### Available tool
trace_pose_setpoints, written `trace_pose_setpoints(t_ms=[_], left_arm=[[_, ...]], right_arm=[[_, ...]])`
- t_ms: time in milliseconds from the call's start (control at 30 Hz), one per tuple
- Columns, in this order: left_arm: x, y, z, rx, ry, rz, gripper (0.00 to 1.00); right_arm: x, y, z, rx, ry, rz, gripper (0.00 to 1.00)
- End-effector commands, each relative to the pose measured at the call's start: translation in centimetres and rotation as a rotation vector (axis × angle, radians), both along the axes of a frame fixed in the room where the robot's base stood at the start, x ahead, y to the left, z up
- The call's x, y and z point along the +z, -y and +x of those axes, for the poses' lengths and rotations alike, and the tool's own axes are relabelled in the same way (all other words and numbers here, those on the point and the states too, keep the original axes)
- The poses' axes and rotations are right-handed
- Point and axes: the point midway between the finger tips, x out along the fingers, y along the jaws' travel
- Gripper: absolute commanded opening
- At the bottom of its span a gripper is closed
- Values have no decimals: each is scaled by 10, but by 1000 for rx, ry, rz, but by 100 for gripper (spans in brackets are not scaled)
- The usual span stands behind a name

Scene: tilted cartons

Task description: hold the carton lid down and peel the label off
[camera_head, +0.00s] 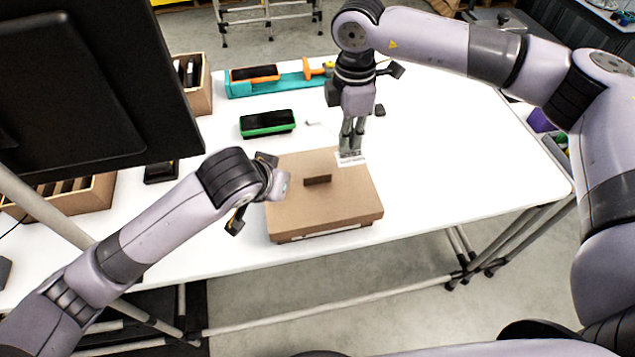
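The brown carton (335,210) lies on the white table, its flat lid facing up with a small brown upright tab (317,180) on it. A white label (352,160) with dark print is at the lid's far right edge. My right gripper (350,153) points down at the label, its fingers close together and tips at or just above it. Whether they pinch the label is not clear. My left gripper (279,186) is at the carton's left side, over the lid's edge. Its fingertips are mostly hidden, and contact with the lid cannot be told.
A green-rimmed black tray (267,123) and a teal holder with orange parts (275,83) lie behind the carton. A dark monitor (85,90) blocks the upper left. Cardboard bins (75,197) stand at the left. The table right of the carton (450,160) is clear.

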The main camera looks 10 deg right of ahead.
Motion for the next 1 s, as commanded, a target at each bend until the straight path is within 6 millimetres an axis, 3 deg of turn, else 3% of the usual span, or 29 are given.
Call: trace_pose_setpoints(t_ms=[500, 1000], left_arm=[[-3, -1, -2, 0, -11, 6, 0], [39, 0, -1, 0, -5, 1, 0]], right_arm=[[11, 0, 0, 0, 0, 0, 0], [59, 0, 0, 0, 0, 0, 0]])
